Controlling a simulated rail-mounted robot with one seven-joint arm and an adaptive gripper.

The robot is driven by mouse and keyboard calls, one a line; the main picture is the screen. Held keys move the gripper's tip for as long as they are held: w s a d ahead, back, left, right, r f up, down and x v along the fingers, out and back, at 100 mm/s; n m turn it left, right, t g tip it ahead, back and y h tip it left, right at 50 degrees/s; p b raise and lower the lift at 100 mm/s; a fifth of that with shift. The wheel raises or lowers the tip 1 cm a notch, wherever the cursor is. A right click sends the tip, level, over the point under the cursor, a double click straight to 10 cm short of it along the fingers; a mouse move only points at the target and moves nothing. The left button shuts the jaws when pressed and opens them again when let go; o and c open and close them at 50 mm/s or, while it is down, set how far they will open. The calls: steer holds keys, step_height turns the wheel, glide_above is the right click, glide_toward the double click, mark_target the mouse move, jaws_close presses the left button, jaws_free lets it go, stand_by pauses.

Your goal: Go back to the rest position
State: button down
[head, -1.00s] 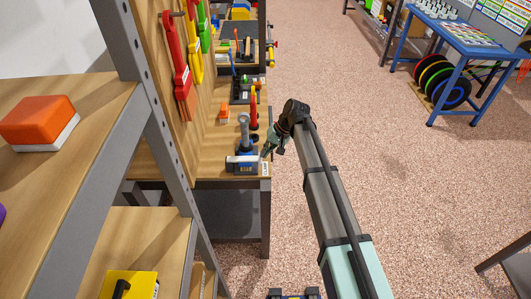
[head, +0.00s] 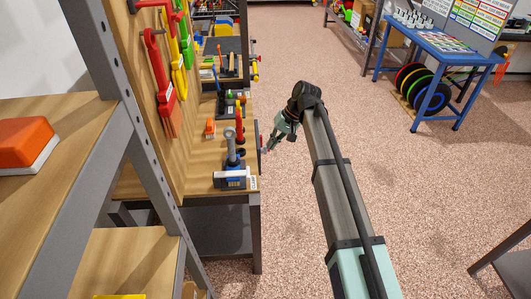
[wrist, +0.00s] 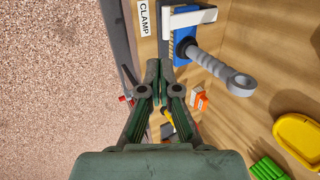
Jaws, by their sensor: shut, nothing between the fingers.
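My gripper (head: 272,147) is at the right edge of the wooden workbench (head: 207,150) in the head view, out over the aisle side. In the wrist view my gripper (wrist: 153,72) has its two fingers together with nothing between them. A blue and white clamp with a grey handle (head: 231,172) stands at the bench's front edge, to the left of the gripper and apart from it. The clamp also shows in the wrist view (wrist: 192,45), right of the fingers, by a label reading CLAMP (wrist: 145,18).
A pegboard with red, yellow and green tools (head: 158,70) rises left of the bench. A shelf with an orange and white block (head: 27,143) is nearer at left. A blue table (head: 440,42) with coloured discs stands at the far right. The speckled floor (head: 420,200) between is clear.

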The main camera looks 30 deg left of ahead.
steer(key=s+d+f+m+t+h, duration=0.15)
steer(key=s+d+f, duration=0.35)
steer(key=d+f, duration=1.15)
steer(key=s+d+f+m+h, duration=0.2)
steer(key=s+d+f, duration=0.4)
steer(key=d+f, duration=1.05)
steer(key=s+d+f+m+g, duration=0.1)
steer(key=s+d+f, duration=0.2)
steer(key=s+d, duration=0.4)
steer(key=s+d+f+m+g, duration=0.1)
steer(key=s+d+f, duration=0.3)
steer(key=s, duration=0.9)
steer(key=s+d+f+m+g+h, duration=0.1)
steer(key=s+d+f+m+g, duration=0.1)
steer(key=s+d, duration=0.7)
step_height(320, 180, down, 2)
steer(key=shift+s+d+f+g, duration=0.1)
steer(key=shift+s+d+g, duration=0.4)
steer(key=shift+d, duration=0.6)
